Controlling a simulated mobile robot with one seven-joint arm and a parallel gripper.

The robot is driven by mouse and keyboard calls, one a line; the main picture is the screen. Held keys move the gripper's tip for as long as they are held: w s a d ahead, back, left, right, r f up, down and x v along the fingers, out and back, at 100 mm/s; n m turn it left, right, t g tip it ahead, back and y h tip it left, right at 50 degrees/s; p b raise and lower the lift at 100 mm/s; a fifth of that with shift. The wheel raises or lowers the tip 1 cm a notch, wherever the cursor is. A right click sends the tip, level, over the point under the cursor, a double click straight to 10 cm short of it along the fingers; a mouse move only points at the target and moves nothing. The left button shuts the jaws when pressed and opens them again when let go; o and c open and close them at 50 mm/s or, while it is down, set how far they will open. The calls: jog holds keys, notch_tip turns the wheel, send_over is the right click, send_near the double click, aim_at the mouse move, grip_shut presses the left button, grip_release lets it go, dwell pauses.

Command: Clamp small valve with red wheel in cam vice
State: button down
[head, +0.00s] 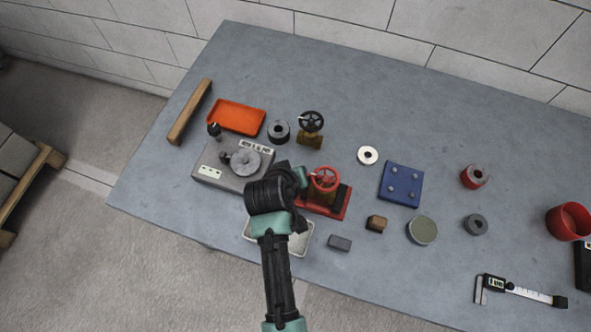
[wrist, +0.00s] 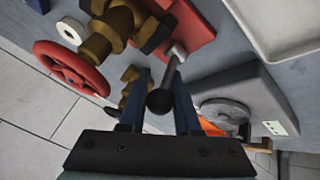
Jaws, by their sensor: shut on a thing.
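The small valve with the red wheel (head: 325,178) stands upright at the red cam vice (head: 340,207), its brass body low among the vice's dark jaws. The wrist view shows its red wheel (wrist: 62,70) and brass body (wrist: 98,42) beside the red vice base (wrist: 190,30). My gripper (wrist: 160,88) is shut on the vice's lever, around the black ball knob (wrist: 160,103); the metal rod runs from it to the vice. In the head view my gripper (head: 299,181) is left of the valve, its fingers mostly hidden. Whether the jaws press on the valve cannot be told.
A valve with a black wheel (head: 311,122) stands behind the vice. A grey device with a round plate (head: 218,175) and an orange tray (head: 236,118) are left. A pale tray (head: 302,243) lies under my arm. A blue plate (head: 402,184) and small blocks lie right.

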jog(key=shift+s+a+t, duration=0.15)
jog(key=shift+s+t, duration=0.05)
jog(key=shift+t, duration=0.3)
jog(key=shift+r+b, duration=0.1)
jog(key=shift+b, duration=0.2)
jog(key=c, duration=0.6)
grip_release()
jog(key=shift+h, duration=0.3)
jog(key=v, duration=1.3)
jog(key=shift+s, duration=0.15)
